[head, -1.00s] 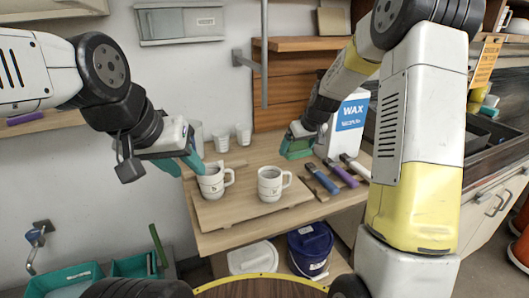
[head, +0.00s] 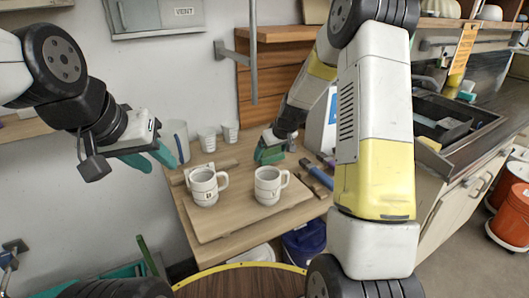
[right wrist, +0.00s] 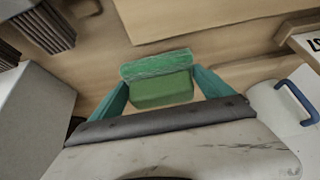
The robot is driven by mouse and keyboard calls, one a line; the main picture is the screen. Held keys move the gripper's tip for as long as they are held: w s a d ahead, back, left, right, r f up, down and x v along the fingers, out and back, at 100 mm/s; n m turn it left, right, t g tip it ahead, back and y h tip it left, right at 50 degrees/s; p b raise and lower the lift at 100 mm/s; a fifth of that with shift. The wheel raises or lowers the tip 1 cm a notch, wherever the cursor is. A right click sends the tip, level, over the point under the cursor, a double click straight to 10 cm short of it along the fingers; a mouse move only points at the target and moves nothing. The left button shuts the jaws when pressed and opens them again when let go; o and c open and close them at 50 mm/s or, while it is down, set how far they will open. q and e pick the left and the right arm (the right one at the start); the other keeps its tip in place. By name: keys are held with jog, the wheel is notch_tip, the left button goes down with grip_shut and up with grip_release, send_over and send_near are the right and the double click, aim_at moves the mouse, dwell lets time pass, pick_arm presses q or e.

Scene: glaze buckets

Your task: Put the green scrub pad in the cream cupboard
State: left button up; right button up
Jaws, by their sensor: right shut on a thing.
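The green scrub pad shows in the right wrist view (right wrist: 160,88) between the teal fingers of my right gripper (right wrist: 161,80). In the head view my right gripper (head: 270,153) is shut on it just above the back of the wooden table, behind the mugs. The pad is hard to tell from the fingers there. My left gripper (head: 151,159) is open and empty, in the air left of the mugs. A cream cupboard front (head: 458,205) with handles stands at the right under the sink, and its doors look shut. My right arm hides part of that side.
Two white mugs (head: 205,187) (head: 268,186) stand on a wooden board (head: 235,222). Cups (head: 207,140) stand at the back left. Orange buckets (head: 512,215) are at far right.

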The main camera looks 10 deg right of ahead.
aim_at(273, 156)
jog(key=shift+f, duration=1.65)
jog(key=shift+f, duration=0.15)
jog(key=o, duration=1.1)
